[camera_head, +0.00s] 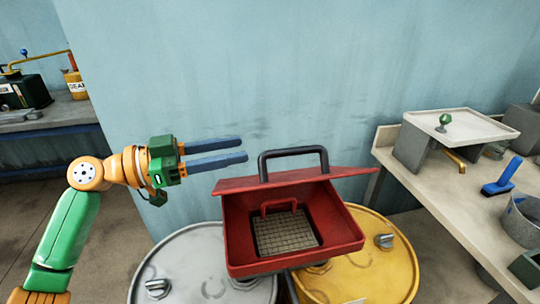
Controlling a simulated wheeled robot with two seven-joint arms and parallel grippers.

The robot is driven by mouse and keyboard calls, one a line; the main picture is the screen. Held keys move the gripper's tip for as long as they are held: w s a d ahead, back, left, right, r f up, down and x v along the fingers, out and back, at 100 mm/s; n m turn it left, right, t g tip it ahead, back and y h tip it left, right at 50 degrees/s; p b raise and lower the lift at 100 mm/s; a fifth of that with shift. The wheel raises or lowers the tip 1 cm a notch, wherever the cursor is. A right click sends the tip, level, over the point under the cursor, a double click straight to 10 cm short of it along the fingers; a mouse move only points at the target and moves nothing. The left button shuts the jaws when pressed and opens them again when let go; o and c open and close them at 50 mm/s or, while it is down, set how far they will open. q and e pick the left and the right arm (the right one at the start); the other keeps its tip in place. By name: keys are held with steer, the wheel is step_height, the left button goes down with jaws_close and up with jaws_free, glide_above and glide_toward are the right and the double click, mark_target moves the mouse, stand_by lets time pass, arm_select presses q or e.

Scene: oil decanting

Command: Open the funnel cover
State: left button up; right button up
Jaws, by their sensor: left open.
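The red square funnel (295,257) sits over the drums in the lower middle. Its inside shows, with a metal grate (285,234) and a small red handle in it. The red funnel cover (240,184) is at the funnel's back edge, seen nearly edge-on, with the opening uncovered. A dark cover handle (293,153) rises from it. My left gripper (246,149) is open and empty, its two blue fingers pointing right. The fingertips are left of the handle and appear apart from it. My right gripper is not in view.
A grey drum (185,265) and a yellow drum (375,265) stand under the funnel. A workbench (440,187) on the right holds a tray (465,122), a blue tool (502,178) and a pot. A blue wall (300,75) stands behind.

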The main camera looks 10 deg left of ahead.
mark_target(277, 151)
arm_select(q)
steer(key=shift+s+d+r+m+g+h+p, duration=0.15)
steer(key=shift+s+d+g+h+p, duration=0.1)
steer(key=shift+s+d+g, duration=0.25)
steer(key=shift+s+d+r+m+g+h+p, duration=0.1)
steer(key=shift+s+d+m+g+h+p, duration=0.15)
steer(key=shift+s+d, duration=0.3)
steer(key=p+x, duration=0.3)
steer(key=x, duration=0.3)
steer(key=shift+w+d+f, duration=0.15)
steer(key=shift+w+d, duration=0.15)
steer(key=shift+w, duration=0.05)
steer(key=shift+d+f, duration=0.1)
steer(key=shift+f, duration=0.1)
steer(key=shift+c, duration=1.2)
steer(key=shift+s, duration=0.1)
jaws_close()
